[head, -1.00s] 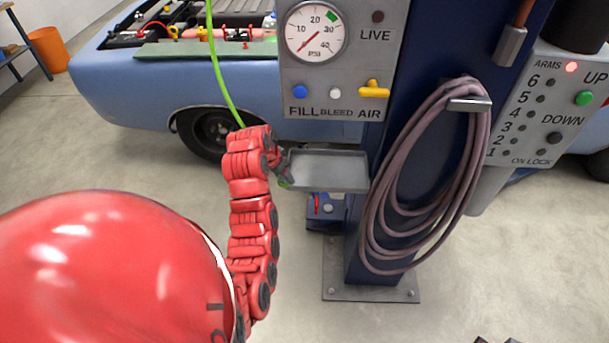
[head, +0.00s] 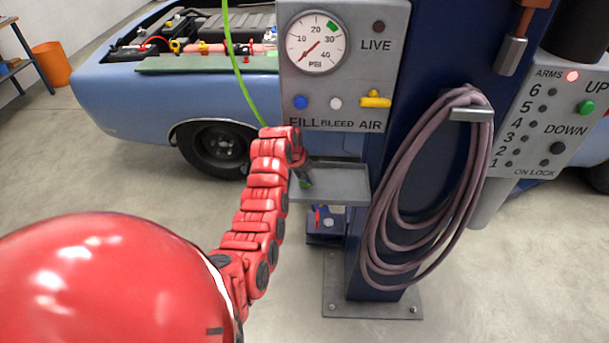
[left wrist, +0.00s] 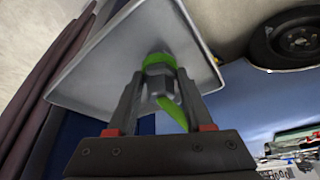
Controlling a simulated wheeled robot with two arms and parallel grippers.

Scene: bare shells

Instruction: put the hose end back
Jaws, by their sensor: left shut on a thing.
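The green hose (head: 236,62) comes down from above, in front of the car, and passes behind my left arm. My left gripper (head: 305,182) is at the left part of the grey tray (head: 342,182), under the gauge panel. In the left wrist view the gripper (left wrist: 160,92) is shut on the hose end (left wrist: 160,62), a green and grey metal fitting. The fitting's tip is over the tray surface (left wrist: 100,72); I cannot tell whether it touches. My right gripper is not in view.
The gauge panel (head: 345,100) with its yellow air lever (head: 375,99) stands just above the tray. A coiled mauve hose (head: 380,225) hangs on the blue post to the right. A blue car (head: 130,95) is behind. The floor at left is open.

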